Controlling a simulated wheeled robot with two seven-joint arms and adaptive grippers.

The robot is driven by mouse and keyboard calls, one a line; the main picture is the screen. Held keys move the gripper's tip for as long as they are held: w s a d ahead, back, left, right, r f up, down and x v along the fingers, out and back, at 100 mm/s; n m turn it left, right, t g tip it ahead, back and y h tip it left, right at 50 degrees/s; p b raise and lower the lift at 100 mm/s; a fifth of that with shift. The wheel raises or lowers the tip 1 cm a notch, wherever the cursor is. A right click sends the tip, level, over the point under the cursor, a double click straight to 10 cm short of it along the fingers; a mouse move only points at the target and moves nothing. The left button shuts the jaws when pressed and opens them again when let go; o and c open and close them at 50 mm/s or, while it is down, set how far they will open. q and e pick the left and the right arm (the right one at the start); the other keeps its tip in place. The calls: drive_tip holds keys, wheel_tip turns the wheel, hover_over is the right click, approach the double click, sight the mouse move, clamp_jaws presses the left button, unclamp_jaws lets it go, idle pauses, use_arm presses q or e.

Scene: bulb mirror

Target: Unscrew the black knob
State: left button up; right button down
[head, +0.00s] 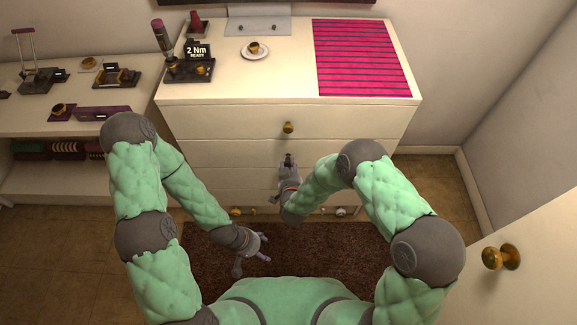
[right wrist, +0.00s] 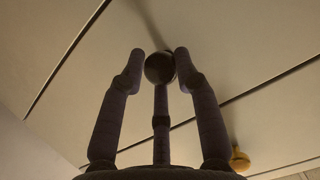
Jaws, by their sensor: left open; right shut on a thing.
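The black knob (right wrist: 160,68) is a dark round knob on the front of a pale drawer in the right wrist view. In the head view it is a small dark spot (head: 288,157) below a brass knob (head: 288,127). My right gripper (head: 287,165) is at the drawer front, shut on the black knob. In the right wrist view its fingers (right wrist: 158,65) stand on either side of the knob. The knob's stem is hidden. My left gripper (head: 264,247) is open and empty, low above the brown rug and away from the dresser.
The pale dresser (head: 210,125) carries a pink striped mat (head: 362,58), a saucer (head: 244,51) with a cup, and a tool stand (head: 175,72) marked "2 Nm READY". A shelf unit stands left. A door with a brass knob (head: 501,257) is at right.

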drive_tip(key=shift+s, duration=0.1)
idle(0.3)
drive_tip(key=shift+s+p, duration=0.35)
drive_tip(key=shift+s, duration=0.95)
drive_tip(key=shift+r, duration=0.1)
